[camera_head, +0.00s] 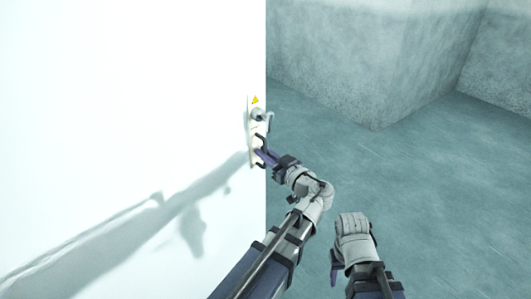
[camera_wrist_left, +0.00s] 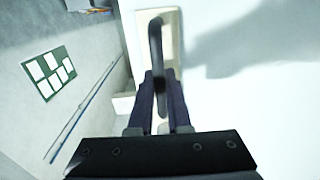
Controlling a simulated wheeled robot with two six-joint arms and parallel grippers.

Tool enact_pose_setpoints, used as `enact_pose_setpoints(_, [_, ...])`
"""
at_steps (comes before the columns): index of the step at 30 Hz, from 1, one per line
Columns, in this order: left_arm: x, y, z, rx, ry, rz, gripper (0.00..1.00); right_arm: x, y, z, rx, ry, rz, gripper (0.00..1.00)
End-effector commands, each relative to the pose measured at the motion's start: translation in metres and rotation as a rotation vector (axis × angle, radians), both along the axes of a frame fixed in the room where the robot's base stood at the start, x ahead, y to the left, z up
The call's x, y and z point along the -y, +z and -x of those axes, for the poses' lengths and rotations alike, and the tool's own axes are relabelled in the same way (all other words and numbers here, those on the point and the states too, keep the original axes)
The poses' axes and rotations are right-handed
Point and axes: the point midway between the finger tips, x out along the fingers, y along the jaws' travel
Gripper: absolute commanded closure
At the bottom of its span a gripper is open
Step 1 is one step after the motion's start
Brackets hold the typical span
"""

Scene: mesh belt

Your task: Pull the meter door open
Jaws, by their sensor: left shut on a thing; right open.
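The meter door (camera_head: 120,110) is a large plain white panel filling the left half of the head view, its right edge upright. A pale handle plate (camera_head: 252,125) with a yellow warning mark sits near that edge. My left gripper (camera_head: 262,156) is at the lower part of this plate. In the left wrist view, the left gripper's fingers (camera_wrist_left: 162,98) are shut around the lower part of a dark bar handle (camera_wrist_left: 155,40). My right gripper (camera_head: 336,268) is open and empty, apart from the door at lower right; its fingers show only partly.
Bare teal floor (camera_head: 430,180) lies right of the door edge, with grey walls (camera_head: 340,60) behind. The left wrist view shows a green notice board (camera_wrist_left: 48,72) with white sheets and a blue rail (camera_wrist_left: 82,108) on a wall.

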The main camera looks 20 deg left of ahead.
Motion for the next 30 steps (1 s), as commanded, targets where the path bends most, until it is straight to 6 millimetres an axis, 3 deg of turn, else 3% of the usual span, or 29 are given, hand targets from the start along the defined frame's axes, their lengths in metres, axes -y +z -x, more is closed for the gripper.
enact_pose_setpoints(10, [0.0003,0.0009,-0.0001,0.001,0.001,-0.003,1.00,-0.0001,0.0002,-0.0001,0.000,0.000,0.000,0.50])
enact_pose_setpoints(11, [0.0003,0.0009,-0.0001,0.001,0.001,-0.003,0.83,0.0000,0.0002,0.0000,0.000,0.000,0.000,0.50])
enact_pose_setpoints(19, [0.0001,0.0004,0.0002,0.000,0.001,-0.002,0.54,0.0000,0.0001,0.0000,0.000,0.000,0.000,0.50])
enact_pose_setpoints(30, [-0.0006,0.0002,0.0017,0.001,0.001,-0.001,0.54,0.0000,0.0000,0.0001,0.000,0.000,0.000,0.50])
